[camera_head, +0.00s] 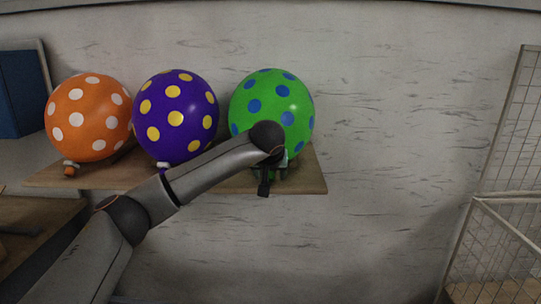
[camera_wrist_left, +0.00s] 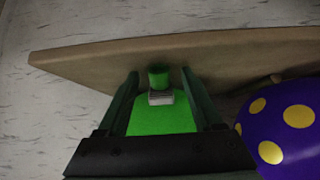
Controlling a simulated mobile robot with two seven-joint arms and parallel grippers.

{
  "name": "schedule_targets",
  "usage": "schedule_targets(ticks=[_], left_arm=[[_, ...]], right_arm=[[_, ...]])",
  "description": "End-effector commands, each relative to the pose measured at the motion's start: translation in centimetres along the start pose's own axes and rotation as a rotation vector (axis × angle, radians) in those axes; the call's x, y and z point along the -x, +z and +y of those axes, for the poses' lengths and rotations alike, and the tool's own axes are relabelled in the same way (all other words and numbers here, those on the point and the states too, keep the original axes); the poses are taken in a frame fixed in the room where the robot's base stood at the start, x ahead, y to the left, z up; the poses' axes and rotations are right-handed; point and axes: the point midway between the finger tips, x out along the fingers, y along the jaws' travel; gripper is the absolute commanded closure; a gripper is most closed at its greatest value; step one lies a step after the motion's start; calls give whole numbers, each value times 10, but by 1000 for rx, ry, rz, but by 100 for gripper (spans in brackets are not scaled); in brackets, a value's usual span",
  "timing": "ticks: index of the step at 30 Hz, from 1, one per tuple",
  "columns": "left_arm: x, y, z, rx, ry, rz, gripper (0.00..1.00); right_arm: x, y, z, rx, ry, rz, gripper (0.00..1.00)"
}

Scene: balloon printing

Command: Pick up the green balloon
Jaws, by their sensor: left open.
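The green balloon (camera_head: 270,100) with blue dots is the rightmost of three balloons above a wooden shelf (camera_head: 308,178) on the wall. My left gripper (camera_head: 268,178) is in front of its lower end, and my arm hides part of the balloon. In the left wrist view, the green balloon (camera_wrist_left: 165,122) shows between the two open fingers of my left gripper (camera_wrist_left: 160,78). Its narrow green neck with a grey band lies between the fingertips, with a gap on each side. I cannot tell whether the fingers touch the balloon's body. My right gripper is not in view.
A purple balloon (camera_head: 175,110) with yellow dots is close on the left, and also beside the gripper in the wrist view (camera_wrist_left: 285,130). An orange balloon (camera_head: 88,118) is further left. A wire cage (camera_head: 500,235) stands at the right. The wall between is clear.

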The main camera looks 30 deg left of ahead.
Motion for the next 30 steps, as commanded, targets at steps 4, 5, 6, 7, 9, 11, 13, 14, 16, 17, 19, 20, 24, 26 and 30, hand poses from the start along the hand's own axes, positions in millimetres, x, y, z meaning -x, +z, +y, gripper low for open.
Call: schedule_targets(ticks=[4, 5, 6, 7, 9, 11, 13, 14, 16, 17, 19, 20, 24, 26, 30], left_arm=[[0, 0, 0, 0, 0, 0, 46], [0, 0, 0, 0, 0, 0, 49], [0, 0, 0, 0, 0, 0, 54], [0, 0, 0, 0, 0, 0, 57], [0, 0, 0, 0, 0, 0, 65], [0, 0, 0, 0, 0, 0, 72], [0, 0, 0, 0, 0, 0, 80], [0, 0, 0, 0, 0, 0, 83], [0, 0, 0, 1, 0, 0, 91], [0, 0, 0, 1, 0, 0, 94], [1, 0, 0, 1, 0, 0, 100], [1, 0, 0, 1, 0, 0, 100], [1, 0, 0, 1, 0, 0, 100], [1, -1, 0, 1, 0, 0, 100], [4, -4, 0, 1, 1, 2, 100]], right_arm=[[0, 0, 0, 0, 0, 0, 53], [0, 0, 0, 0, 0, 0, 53], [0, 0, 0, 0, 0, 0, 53], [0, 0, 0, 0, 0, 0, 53], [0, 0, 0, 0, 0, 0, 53], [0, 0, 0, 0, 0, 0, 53], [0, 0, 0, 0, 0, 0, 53], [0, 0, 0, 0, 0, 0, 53], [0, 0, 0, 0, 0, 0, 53], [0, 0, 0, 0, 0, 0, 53], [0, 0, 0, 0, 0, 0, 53], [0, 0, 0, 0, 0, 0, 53], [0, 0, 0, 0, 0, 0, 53], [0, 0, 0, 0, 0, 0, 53], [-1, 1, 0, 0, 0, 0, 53]])
